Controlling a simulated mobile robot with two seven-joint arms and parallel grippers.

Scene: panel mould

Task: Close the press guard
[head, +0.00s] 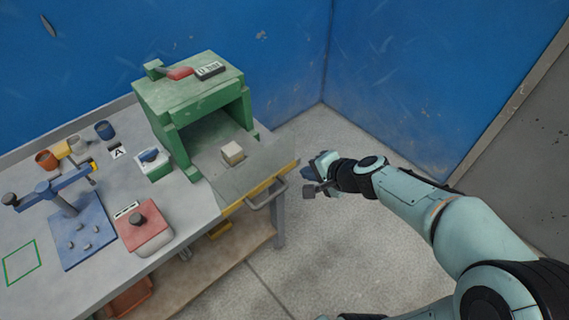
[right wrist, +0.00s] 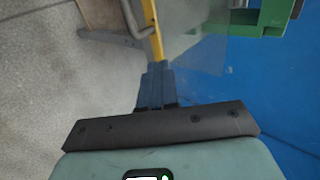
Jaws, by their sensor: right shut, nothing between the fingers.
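The green press (head: 190,95) stands at the right end of the bench, with its front opening uncovered. Its clear guard panel (head: 245,178) lies folded down flat in front of the opening. The guard has a yellow edge bar (head: 260,190) with a grey handle (head: 268,194). The bar and handle also show in the right wrist view (right wrist: 156,42). A pale block (head: 232,153) sits at the press opening. My right gripper (head: 309,174) is shut and empty, just beyond the guard's right end. Its fingertips (right wrist: 157,66) appear close to the bar's end; contact is unclear.
The bench (head: 190,212) carries a red-topped box (head: 146,228), a blue fixture (head: 80,235), a small switch box (head: 153,164) and cups (head: 104,131). Blue walls (head: 400,80) stand behind. Open floor (head: 320,240) lies right of the bench.

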